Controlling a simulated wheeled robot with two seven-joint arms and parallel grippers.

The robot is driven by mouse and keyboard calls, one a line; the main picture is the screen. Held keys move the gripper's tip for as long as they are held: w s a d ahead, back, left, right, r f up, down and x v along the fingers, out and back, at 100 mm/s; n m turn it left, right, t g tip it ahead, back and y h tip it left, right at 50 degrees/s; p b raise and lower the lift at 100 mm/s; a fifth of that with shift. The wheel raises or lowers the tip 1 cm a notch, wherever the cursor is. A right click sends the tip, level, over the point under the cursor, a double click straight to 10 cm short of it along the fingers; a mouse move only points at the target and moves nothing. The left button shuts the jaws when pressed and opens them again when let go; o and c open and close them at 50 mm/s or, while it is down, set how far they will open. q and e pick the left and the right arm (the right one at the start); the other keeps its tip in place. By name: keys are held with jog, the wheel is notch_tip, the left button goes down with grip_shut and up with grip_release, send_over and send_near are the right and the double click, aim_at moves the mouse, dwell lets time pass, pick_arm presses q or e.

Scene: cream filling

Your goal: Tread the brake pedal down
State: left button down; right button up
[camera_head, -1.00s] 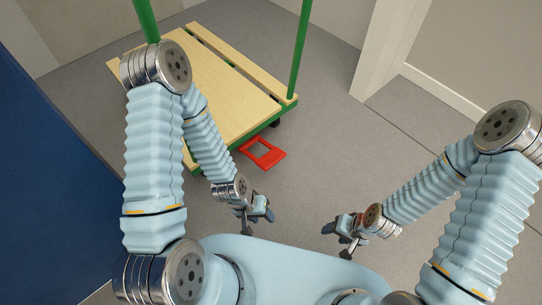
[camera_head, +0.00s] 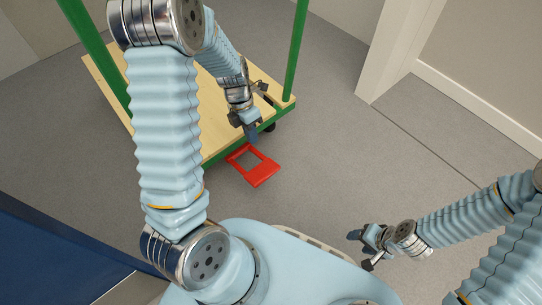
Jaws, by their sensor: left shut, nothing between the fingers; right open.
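The red brake pedal (camera_head: 262,174) is a flat frame with an opening in it, sticking out from the near lower edge of the cart (camera_head: 205,112). The cart has a pale wooden deck and green posts. My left gripper (camera_head: 251,138) is shut and empty, pointing down just above the pedal's cart-side end. I cannot tell whether it touches the pedal. My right gripper (camera_head: 356,246) is open and empty, low over the floor to the right of my base.
A blue panel (camera_head: 50,260) stands at the lower left. A white door frame or pillar (camera_head: 398,50) and a wall are at the upper right. Grey floor (camera_head: 330,150) is clear to the right of the cart.

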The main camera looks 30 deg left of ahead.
aim_at(263, 171)
pick_arm(q)
jog(key=b+x, duration=0.4)
jog(key=x, duration=0.9)
jog(key=shift+d+f+b, duration=0.15)
jog(key=shift+f+b, duration=0.2)
jog(key=shift+f, duration=0.05)
jog(key=shift+s+d+f+y+p, duration=0.2)
jog(key=shift+d+f+y+p, duration=0.25)
jog(key=shift+f+y, duration=0.15)
jog(key=f+y, duration=0.1)
jog(key=f+t+y, duration=0.1)
jog(key=d+f+y, duration=0.1)
jog(key=f, duration=0.1)
jog(key=shift+s+f+t, duration=0.15)
jog(key=shift+s+t, duration=0.15)
jog(key=shift+t, duration=0.1)
jog(key=shift+d+f+t+y, duration=0.1)
jog(key=shift+f+t+y, duration=0.3)
jog(key=shift+f+y, duration=0.7)
jog(key=shift+f, duration=0.15)
